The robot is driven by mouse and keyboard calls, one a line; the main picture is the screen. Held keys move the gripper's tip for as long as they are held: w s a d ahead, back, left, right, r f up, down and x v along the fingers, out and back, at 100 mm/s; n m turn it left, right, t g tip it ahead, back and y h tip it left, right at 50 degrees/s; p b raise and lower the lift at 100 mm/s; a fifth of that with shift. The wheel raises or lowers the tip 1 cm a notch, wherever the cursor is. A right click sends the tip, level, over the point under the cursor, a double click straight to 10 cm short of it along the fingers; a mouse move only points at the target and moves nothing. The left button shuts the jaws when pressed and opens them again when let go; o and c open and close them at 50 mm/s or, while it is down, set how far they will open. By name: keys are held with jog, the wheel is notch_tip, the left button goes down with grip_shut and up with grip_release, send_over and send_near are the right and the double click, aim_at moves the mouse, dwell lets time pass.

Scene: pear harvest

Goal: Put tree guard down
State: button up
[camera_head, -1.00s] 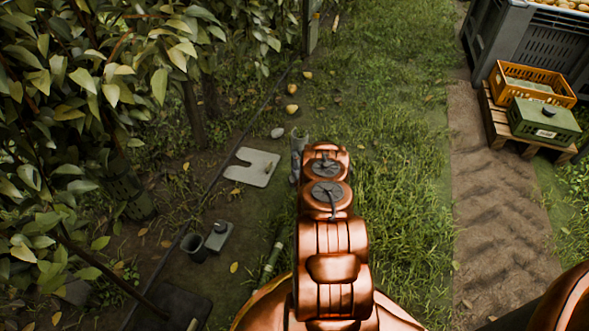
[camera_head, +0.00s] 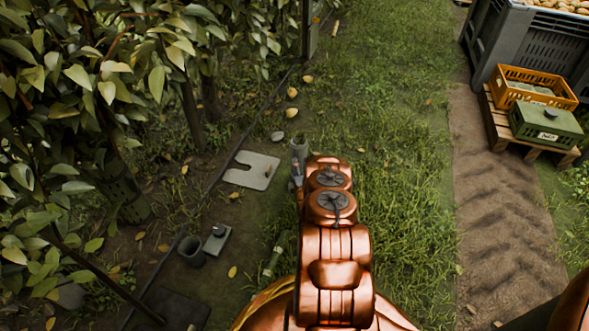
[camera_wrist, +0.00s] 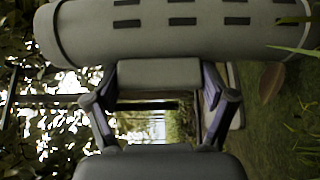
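The tree guard is a grey tube with dark slots. In the wrist view the tree guard (camera_wrist: 180,40) lies across the top of the picture. My gripper (camera_wrist: 160,74) is shut on a grey block at the guard's side, with a finger linkage on each side. In the head view only the guard's upper part (camera_head: 299,147) shows beyond my arm, roughly upright. My arm hides its lower part, so I cannot tell whether it touches the ground.
A slotted grey plate (camera_head: 252,170) lies left of the guard. A dark pot (camera_head: 192,250) and a grey box (camera_head: 217,240) stand nearer. Leafy trees (camera_head: 60,100) line the left. An orange crate (camera_head: 535,86) and green box (camera_head: 546,124) sit on a pallet at right. Grass (camera_head: 400,130) is open.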

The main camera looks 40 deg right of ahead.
jog(key=shift+o, duration=1.3)
jog(key=shift+r, duration=0.1)
